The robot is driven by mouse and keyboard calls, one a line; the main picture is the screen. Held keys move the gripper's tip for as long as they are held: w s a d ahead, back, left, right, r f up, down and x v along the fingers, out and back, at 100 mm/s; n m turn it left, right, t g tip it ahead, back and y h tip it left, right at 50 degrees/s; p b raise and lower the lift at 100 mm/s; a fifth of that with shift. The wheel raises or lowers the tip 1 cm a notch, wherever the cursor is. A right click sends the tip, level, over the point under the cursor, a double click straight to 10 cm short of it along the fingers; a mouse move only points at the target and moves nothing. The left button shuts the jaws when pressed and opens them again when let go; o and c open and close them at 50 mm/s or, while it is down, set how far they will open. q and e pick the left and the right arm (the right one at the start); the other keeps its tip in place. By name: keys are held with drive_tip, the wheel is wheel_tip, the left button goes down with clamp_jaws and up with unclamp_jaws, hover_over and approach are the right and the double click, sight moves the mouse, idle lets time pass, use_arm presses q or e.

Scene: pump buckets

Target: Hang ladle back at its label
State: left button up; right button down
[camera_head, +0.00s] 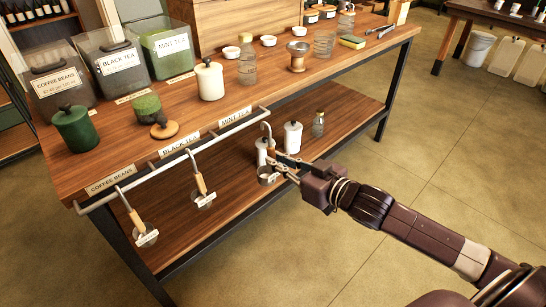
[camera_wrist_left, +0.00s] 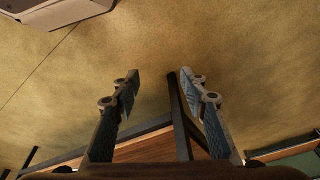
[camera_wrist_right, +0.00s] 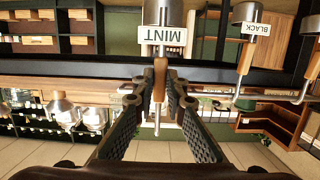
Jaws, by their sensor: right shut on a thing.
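My right gripper (camera_head: 282,162) is shut on the wooden handle of the mint ladle (camera_head: 267,175). The ladle hangs upright with its metal cup low and its hook near the right end of the rail (camera_head: 150,168); I cannot tell whether the hook touches the rail. The right wrist view shows the cup with its MINT tag (camera_wrist_right: 165,38) beyond my right gripper (camera_wrist_right: 160,92). The MINT TEA label (camera_head: 235,116) is on the table edge above the rail's right part. My left gripper (camera_wrist_left: 159,82) is open and empty over the floor, outside the head view.
Two other ladles hang on the rail, one (camera_head: 203,197) under the BLACK TEA label (camera_head: 180,144) and one (camera_head: 146,236) near the COFFEE BEANS label (camera_head: 110,179). White bottles (camera_head: 292,138) stand on the lower shelf behind my right gripper.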

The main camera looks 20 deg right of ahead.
drive_tip(key=shift+w+r, duration=0.1)
drive_tip(key=shift+w, duration=0.15)
drive_tip(key=shift+r+b+x, duration=0.15)
drive_tip(key=shift+b+x, duration=0.2)
drive_tip(key=shift+x, duration=0.45)
drive_tip(key=shift+r+b+x, duration=0.2)
drive_tip(key=shift+b+x, duration=0.1)
drive_tip(key=shift+x, duration=0.45)
use_arm(q)
drive_tip(key=shift+t, duration=0.7)
drive_tip(key=shift+w+d+r+b, duration=0.1)
drive_tip(key=shift+w+r+b, duration=0.1)
drive_tip(key=shift+r+b, duration=0.85)
drive_tip(key=shift+w+d+r+b, duration=0.15)
drive_tip(key=shift+r+b, duration=0.25)
drive_tip(key=shift+r, duration=1.15)
use_arm(e)
drive_tip(key=shift+w+a+f, duration=0.3)
drive_tip(key=shift+w+f, duration=0.2)
drive_tip(key=shift+w, duration=0.3)
drive_tip(key=shift+w+a+f, duration=0.3)
drive_tip(key=shift+w+f, duration=0.2)
drive_tip(key=shift+w, duration=0.25)
drive_tip(key=shift+w+a+f, duration=0.25)
drive_tip(key=shift+w+f, duration=0.2)
drive_tip(key=shift+w, duration=0.35)
drive_tip(key=c, duration=1.9)
unclamp_jaws()
